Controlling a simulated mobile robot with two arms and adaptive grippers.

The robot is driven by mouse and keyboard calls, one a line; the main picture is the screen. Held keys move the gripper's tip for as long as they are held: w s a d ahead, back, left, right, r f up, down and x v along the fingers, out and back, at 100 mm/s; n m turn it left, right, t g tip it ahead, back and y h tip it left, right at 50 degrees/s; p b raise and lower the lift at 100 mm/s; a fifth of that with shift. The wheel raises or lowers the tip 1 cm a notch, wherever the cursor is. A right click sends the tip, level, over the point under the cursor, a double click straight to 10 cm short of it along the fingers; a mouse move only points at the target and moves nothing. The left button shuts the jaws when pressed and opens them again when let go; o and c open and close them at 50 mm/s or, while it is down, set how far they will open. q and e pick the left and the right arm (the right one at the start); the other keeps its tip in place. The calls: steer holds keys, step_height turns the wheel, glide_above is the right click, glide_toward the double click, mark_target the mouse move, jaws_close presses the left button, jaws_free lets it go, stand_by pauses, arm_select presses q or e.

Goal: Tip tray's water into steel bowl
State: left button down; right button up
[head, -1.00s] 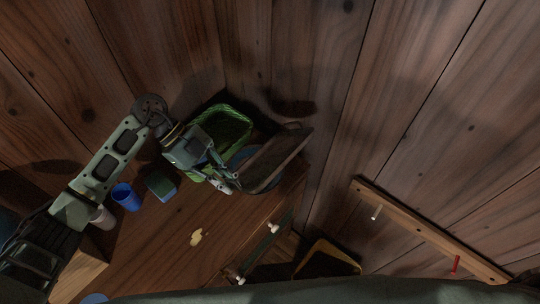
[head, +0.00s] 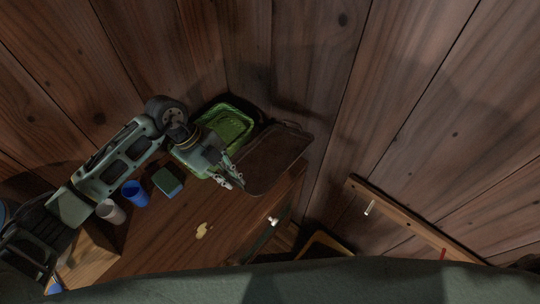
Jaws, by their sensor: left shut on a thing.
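A dark, flat rectangular tray (head: 274,161) with a thin pale rim is at the far right end of the wooden counter. My left gripper (head: 232,180) is shut on the tray's near left edge and holds it with its broad face turned to the camera. I cannot make out water on it. No steel bowl shows now; the tray covers the spot where a round bluish bowl showed earlier. My right gripper is not in view.
A green bin (head: 229,127) stands behind my left gripper. A blue cup (head: 134,194), a pale cup (head: 111,210) and a green-and-blue block (head: 167,181) stand on the counter (head: 165,232), near a yellow patch (head: 203,230). A peg rail (head: 420,216) is on the right wall.

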arm_select(q)
steer(key=shift+r+t+y+p, duration=0.95)
steer(key=shift+t+y+p, duration=0.15)
steer(key=shift+p, duration=0.4)
steer(key=shift+d+r+m+t+y+p, duration=0.1)
steer(key=shift+r+m+t+y+p, duration=0.2)
steer(key=shift+t+y, duration=0.1)
steer(key=shift+f, duration=0.1)
